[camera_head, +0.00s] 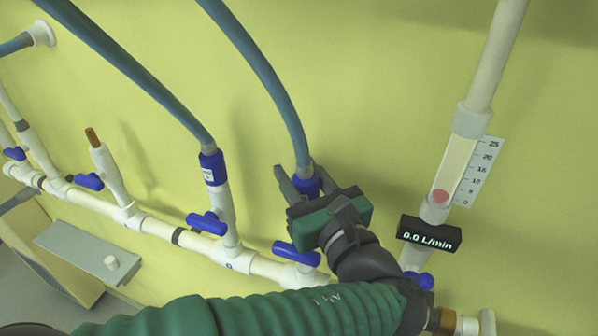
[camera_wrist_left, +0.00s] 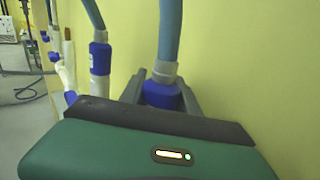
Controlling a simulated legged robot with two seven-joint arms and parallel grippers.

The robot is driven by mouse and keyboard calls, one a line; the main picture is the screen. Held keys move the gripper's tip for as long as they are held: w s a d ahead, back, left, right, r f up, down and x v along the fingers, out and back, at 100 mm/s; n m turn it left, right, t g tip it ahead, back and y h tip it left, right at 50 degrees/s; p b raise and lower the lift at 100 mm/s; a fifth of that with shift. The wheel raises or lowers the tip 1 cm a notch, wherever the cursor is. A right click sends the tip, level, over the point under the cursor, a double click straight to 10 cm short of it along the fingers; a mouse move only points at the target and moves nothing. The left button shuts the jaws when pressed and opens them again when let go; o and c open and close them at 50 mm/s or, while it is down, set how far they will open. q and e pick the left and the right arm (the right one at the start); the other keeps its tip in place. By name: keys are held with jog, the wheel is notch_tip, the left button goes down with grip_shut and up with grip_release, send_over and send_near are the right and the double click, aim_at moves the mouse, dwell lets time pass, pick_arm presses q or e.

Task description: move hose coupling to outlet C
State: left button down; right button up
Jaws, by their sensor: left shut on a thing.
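My left gripper (camera_head: 300,182) is shut on a blue hose coupling (camera_head: 307,187) at the rightmost upright outlet of the white pipe. The coupling also shows between the fingers in the left wrist view (camera_wrist_left: 160,94), with a blue-grey hose rising from it. My gripper hides the coupling's lower end, so I cannot tell whether it sits on the outlet. A second blue coupling (camera_head: 212,168) with its own hose sits on the outlet to the left. Further left, an outlet with a bare brass tip (camera_head: 93,138) has no hose. I cannot read which outlet is C.
The white manifold pipe (camera_head: 160,228) runs along the yellow wall with blue valve handles (camera_head: 208,222). A flowmeter (camera_head: 455,165) reading 0.0 L/min stands to the right. Hoses hang above the outlets.

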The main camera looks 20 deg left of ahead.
pick_arm(q)
jog(key=c, duration=0.8)
grip_release()
jog(key=v, duration=1.6)
jog(key=shift+s+d, duration=0.25)
jog(key=shift+d, duration=0.1)
